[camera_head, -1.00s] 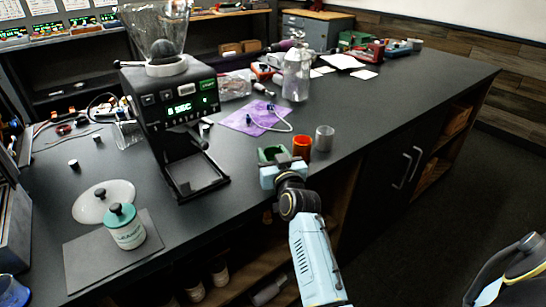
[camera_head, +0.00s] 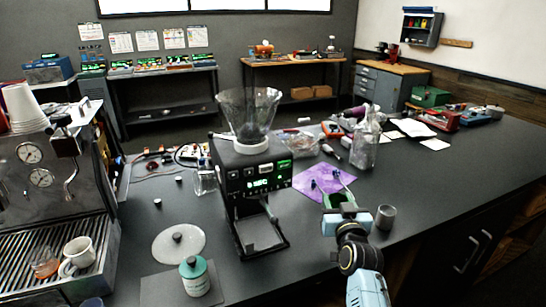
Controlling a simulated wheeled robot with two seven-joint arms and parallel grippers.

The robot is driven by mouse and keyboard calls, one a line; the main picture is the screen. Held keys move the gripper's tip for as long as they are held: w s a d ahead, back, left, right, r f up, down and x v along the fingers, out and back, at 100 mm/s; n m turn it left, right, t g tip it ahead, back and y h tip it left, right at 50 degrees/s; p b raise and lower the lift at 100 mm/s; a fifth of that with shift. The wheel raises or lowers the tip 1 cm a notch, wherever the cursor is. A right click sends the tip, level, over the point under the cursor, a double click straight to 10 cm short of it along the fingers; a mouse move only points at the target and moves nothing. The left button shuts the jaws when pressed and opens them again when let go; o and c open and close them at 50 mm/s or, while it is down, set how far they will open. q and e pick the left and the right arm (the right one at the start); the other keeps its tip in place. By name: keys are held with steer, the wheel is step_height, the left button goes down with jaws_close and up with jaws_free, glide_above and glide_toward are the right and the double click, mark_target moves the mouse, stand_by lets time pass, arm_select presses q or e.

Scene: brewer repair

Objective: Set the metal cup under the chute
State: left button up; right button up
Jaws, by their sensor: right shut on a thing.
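The grey metal cup (camera_head: 386,217) stands upright on the dark counter, just right of my right gripper. My right gripper (camera_head: 340,200) is over the counter, right of the grinder. It is shut on a small green thing (camera_head: 340,198), partly hidden by the fingers, so its shape is unclear. The black grinder (camera_head: 232,181) has a lit green display and a clear hopper. Its chute is at the front, above a bare base tray (camera_head: 260,234). No cup stands under the chute. My left gripper is out of view.
A teal-lidded jar (camera_head: 195,278) and a pale round lid (camera_head: 165,246) are left of the grinder. An espresso machine (camera_head: 60,200) stands far left. The counter before the grinder is clear.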

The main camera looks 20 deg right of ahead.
steer(key=s+a+f+n+y+b, duration=0.2)
steer(key=s+a+n+y+b, duration=0.1)
steer(key=s+a, duration=1.1)
steer(key=shift+a+t+y+b, duration=0.15)
steer(key=shift+t+y+b, duration=0.15)
steer(key=shift+y+b, duration=0.55)
steer(key=w+d+m+h+p, duration=0.1)
steer(key=w+d, duration=0.3)
steer(key=w+d+r+m+h+p, duration=0.1)
steer(key=w+d+h+p, duration=0.1)
steer(key=w+d, duration=0.3)
steer(key=w+d+r+m+h+p, duration=0.1)
steer(key=w+d, duration=0.4)
steer(key=shift+d+h+p, duration=0.15)
steer(key=shift+h+p, duration=0.2)
